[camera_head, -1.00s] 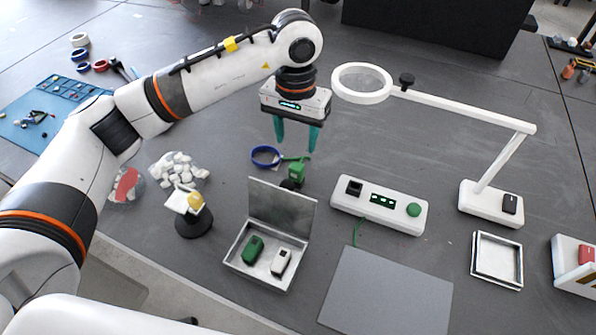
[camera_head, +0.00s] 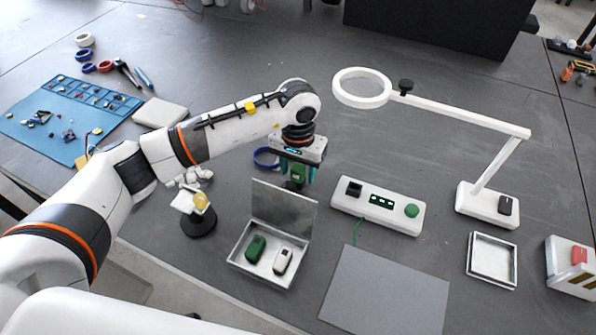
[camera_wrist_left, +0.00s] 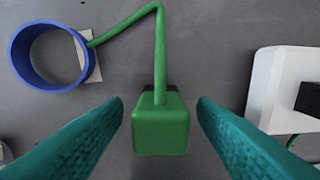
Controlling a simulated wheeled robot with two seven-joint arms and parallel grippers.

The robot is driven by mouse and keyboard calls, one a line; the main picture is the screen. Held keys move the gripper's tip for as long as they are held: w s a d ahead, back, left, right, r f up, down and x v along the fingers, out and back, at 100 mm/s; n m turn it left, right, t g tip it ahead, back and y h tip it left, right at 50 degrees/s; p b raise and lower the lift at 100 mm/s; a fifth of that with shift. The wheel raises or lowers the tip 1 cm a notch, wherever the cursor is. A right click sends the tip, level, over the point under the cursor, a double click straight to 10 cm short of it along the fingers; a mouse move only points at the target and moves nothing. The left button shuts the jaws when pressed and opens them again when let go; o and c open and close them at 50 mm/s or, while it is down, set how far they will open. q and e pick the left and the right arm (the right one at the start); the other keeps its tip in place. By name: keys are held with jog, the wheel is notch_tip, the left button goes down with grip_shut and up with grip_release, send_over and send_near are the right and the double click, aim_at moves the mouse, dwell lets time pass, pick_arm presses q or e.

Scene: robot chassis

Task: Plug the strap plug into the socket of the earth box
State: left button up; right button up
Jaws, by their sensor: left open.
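The strap plug is a green block (camera_wrist_left: 160,125) with a green cord leading to a blue wrist band (camera_wrist_left: 48,57). In the left wrist view the plug sits between my two teal fingertips, with a gap on each side. My left gripper (camera_head: 298,174) is open around it, low behind the open metal case. In the head view the plug (camera_head: 298,172) shows between the fingers, and the band (camera_head: 264,156) lies to its left, partly hidden. The earth box (camera_head: 378,206) is white and long, with a black socket (camera_head: 354,189) at its left end. My right gripper is not in view.
A metal case (camera_head: 284,207) with raised lid holds a green and a white item, close in front of my gripper. A magnifier lamp (camera_head: 487,204) stands right. A grey mat (camera_head: 385,292) lies in front of the earth box. A dark stand (camera_head: 199,222) is left.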

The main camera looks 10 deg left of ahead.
aim_at(298, 167)
pick_arm(q)
jog(key=c, duration=1.1)
notch_tip(298, 167, up, 11)
jog(key=shift+f+b, duration=0.15)
jog(key=shift+b, duration=0.3)
notch_tip(298, 167, up, 2)
jog(key=shift+r+p, duration=0.15)
jog(key=shift+p, duration=0.3)
jog(key=shift+s+d+f+b, duration=0.35)
jog(key=shift+d+b, duration=0.3)
jog(key=shift+d, duration=1.5)
jog(key=shift+s+d+f+b, duration=0.15)
jog(key=shift+d+f+b, duration=0.45)
jog(key=shift+d, duration=1.6)
jog(key=shift+s+d+f+b, duration=0.3)
jog(key=shift+d+b, duration=0.4)
jog(key=shift+d, duration=1.45)
